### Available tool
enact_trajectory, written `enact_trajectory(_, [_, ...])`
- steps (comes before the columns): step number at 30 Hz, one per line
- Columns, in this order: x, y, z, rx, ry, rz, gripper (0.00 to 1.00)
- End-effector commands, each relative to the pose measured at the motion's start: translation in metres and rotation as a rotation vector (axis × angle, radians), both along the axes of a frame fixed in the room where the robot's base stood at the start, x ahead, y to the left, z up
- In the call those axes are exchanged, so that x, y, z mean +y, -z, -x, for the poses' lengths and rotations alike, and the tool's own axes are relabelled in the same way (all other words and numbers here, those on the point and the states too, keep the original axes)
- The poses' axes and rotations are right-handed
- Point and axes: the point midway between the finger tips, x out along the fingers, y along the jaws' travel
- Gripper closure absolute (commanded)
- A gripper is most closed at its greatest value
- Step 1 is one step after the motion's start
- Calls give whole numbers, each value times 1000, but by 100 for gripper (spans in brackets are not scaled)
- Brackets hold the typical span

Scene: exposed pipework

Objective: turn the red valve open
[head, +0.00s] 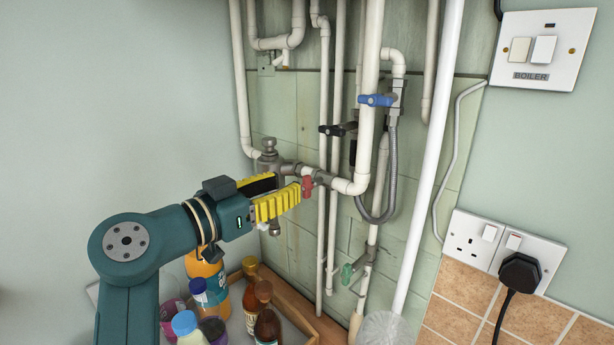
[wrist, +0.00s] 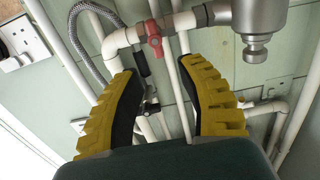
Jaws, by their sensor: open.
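The red valve (head: 307,186) is a small red handle on the white pipework, just right of a grey metal fitting (head: 270,160). In the wrist view the red valve (wrist: 154,40) shows beyond the fingertips, between them and slightly above. My gripper (head: 290,190) has yellow ribbed fingers and reaches in from the left, its tips close to the valve in the head view. In the wrist view the gripper (wrist: 160,75) is open with nothing between its fingers. Whether a finger touches the valve cannot be told.
A blue valve (head: 377,100), a black valve (head: 338,130) and a green valve (head: 348,272) sit on nearby pipes. A flexible hose (head: 390,180) hangs to the right. Bottles (head: 205,275) stand in a tray below my arm. Sockets (head: 500,245) are on the right wall.

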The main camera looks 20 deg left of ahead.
Motion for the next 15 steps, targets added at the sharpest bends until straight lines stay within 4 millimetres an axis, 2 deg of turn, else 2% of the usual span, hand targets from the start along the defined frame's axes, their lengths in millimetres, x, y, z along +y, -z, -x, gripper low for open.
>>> enact_trajectory(3, [-12, -1, -26, 1, 3, 1, 61])
enact_trajectory(7, [-20, -1, -46, 2, 2, 1, 61])
enact_trajectory(15, [-24, 1, -58, 1, 0, 0, 61])
